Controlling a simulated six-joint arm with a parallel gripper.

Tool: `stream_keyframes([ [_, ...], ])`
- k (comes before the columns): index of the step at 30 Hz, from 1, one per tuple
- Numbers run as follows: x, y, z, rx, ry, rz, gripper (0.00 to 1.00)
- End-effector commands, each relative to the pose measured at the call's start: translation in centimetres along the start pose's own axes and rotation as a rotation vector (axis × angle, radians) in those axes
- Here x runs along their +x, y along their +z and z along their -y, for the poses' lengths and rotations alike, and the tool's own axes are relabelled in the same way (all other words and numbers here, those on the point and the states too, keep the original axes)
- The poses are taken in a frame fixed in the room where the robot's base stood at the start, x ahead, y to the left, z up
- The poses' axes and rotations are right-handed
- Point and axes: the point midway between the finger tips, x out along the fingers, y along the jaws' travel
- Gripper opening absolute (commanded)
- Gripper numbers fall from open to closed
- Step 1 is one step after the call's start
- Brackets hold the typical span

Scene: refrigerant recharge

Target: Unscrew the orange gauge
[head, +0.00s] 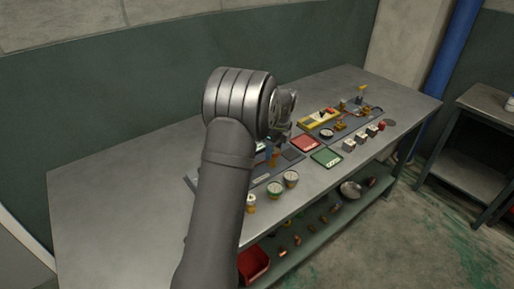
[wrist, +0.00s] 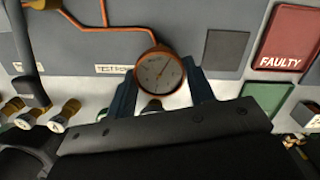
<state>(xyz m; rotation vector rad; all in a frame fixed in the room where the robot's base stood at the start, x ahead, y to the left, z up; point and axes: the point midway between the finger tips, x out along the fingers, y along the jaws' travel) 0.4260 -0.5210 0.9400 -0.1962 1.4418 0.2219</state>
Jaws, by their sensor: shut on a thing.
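The orange gauge (wrist: 159,72), with a round white dial, a needle and an orange rim, shows in the upper middle of the wrist view. My gripper (wrist: 160,80) has one blue-grey finger on each side of it and is shut on it. The gauge sits over the edge of a grey panel (wrist: 200,25), by a label that begins "TEST" (wrist: 115,69), partly covered. An orange line (wrist: 125,30) on the panel runs up to the gauge. The threads and the joint below the gauge are hidden. In the head view my arm hides the gauge.
A red "FAULTY" tray (wrist: 287,38) and a green tray (wrist: 268,97) lie to the right, with a dark square pad (wrist: 226,49) nearer. The left of the metal table (head: 110,190) is clear.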

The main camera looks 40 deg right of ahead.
Motion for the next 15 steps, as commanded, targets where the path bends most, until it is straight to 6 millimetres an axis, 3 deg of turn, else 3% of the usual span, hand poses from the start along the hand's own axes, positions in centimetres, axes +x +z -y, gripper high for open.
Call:
stream_keyframes([
  [11, -0.04, -0.01, 0.08, -0.039, 0.003, 0.001, 0.27],
  [15, -0.03, 0.01, 0.15, -0.142, 0.015, 0.001, 0.27],
])
